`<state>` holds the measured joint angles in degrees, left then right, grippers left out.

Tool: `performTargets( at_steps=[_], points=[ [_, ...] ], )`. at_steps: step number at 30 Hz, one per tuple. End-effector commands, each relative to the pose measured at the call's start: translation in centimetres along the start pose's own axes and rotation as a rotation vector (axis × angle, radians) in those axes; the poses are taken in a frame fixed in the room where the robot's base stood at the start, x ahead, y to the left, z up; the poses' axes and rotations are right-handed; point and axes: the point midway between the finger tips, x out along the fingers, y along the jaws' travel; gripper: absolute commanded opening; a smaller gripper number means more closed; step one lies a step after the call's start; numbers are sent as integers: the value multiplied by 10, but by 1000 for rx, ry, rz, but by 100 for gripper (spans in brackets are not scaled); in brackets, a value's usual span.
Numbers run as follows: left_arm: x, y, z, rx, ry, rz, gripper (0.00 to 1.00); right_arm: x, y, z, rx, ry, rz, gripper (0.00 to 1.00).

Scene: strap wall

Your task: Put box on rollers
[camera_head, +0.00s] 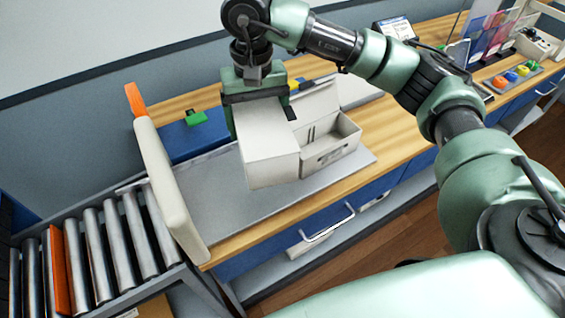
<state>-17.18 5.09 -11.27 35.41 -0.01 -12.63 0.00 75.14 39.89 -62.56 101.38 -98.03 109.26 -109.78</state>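A white box (268,155) is over the grey mat on the wooden workbench, near the middle of the view. My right gripper (258,98) comes down from above with its fingers on either side of the box's top end and grips it. Whether the box's underside touches the mat is hard to tell. The metal rollers (118,238) of a conveyor lie at the lower left, beyond a cream upright panel (168,190). My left gripper is not in view.
An open white box (332,150) stands just right of the held box. The cream panel, with an orange piece (135,99) on top, stands between bench and rollers. An orange bar (59,270) lies among the rollers. The mat's left part (205,185) is clear.

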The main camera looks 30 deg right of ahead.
Motion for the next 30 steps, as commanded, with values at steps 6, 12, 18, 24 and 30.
performTargets(
  at_steps=[6,12,18,24,30],
  points=[
    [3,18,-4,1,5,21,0,-35,-15,-41,105,1,-4,40],
    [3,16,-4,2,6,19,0,-36,-19,-50,135,-2,-2,40],
    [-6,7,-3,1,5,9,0,9,-18,-49,137,-8,1,40],
    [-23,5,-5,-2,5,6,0,61,-18,-49,138,-7,1,40],
    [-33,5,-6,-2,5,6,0,100,-18,-50,137,-2,-1,40]
  ],
)
